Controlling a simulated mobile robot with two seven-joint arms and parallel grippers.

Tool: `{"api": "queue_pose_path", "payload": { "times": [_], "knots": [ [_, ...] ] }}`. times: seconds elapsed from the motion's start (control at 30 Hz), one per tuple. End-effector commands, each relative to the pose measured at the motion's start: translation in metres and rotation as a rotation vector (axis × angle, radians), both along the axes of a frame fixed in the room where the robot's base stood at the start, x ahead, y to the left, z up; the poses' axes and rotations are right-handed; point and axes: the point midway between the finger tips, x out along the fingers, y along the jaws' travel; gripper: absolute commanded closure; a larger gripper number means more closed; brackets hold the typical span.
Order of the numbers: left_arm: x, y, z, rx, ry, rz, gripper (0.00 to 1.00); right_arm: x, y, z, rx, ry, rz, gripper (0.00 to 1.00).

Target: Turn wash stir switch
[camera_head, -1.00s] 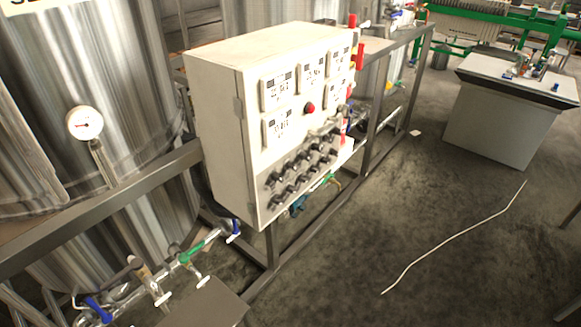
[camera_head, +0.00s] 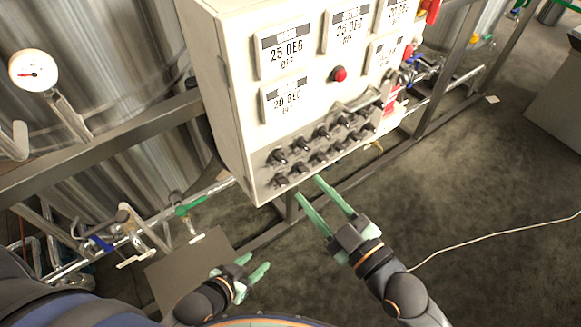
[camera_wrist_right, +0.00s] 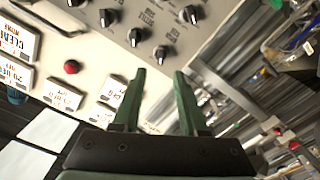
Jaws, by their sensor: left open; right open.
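The white control box (camera_head: 236,110) carries two rows of black rotary switches (camera_head: 322,131) on a grey strip low on its front. The switch labels are too small to read in the head view, so I cannot tell which is the wash stir switch. My right gripper (camera_head: 308,187) is open and empty, just below the box's lower edge. In the right wrist view, its green fingers (camera_wrist_right: 160,74) are spread, with a black switch (camera_wrist_right: 160,54) beyond the gap. My left gripper (camera_head: 255,264) is open and empty, lower left of the box.
A red button (camera_head: 339,73) and several digital displays (camera_head: 285,52) sit above the switches. A metal handle bar (camera_head: 358,101) projects beside the strip. Grey frame beams (camera_head: 95,150) and pipes with valves (camera_head: 190,209) lie left.

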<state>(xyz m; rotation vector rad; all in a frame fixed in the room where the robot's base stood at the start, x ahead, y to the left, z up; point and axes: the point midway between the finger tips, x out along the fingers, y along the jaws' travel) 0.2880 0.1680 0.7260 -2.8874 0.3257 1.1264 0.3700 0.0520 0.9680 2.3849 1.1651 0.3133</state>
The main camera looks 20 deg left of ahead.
Motion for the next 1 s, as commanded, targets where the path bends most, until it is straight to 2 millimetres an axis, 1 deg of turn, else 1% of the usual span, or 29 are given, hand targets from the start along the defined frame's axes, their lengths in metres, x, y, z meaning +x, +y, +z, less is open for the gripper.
{"api": "queue_pose_path", "payload": {
  "times": [0.03, 0.2, 0.4, 0.6, 0.87, 1.0],
  "knots": [
    [0.000, 0.000, -0.006, 0.000, 0.001, 0.000, 0.50, 0.007, 0.009, -0.001, 0.005, -0.001, 0.000, 0.57],
    [-0.002, 0.000, -0.016, 0.000, 0.004, 0.000, 0.50, 0.026, 0.033, -0.001, 0.004, -0.002, -0.001, 0.57],
    [-0.002, 0.000, -0.023, 0.000, 0.005, 0.000, 0.50, 0.041, 0.053, -0.001, 0.002, 0.000, -0.001, 0.57],
    [-0.002, 0.000, -0.026, 0.000, 0.005, 0.000, 0.50, 0.048, 0.061, 0.000, 0.000, 0.001, 0.000, 0.57],
    [-0.002, 0.000, -0.025, 0.000, 0.005, 0.000, 0.50, 0.048, 0.061, 0.000, -0.001, 0.002, -0.001, 0.57],
    [-0.002, 0.000, -0.025, 0.000, 0.005, 0.000, 0.50, 0.048, 0.061, 0.000, -0.001, 0.002, -0.001, 0.72]
  ]
}}
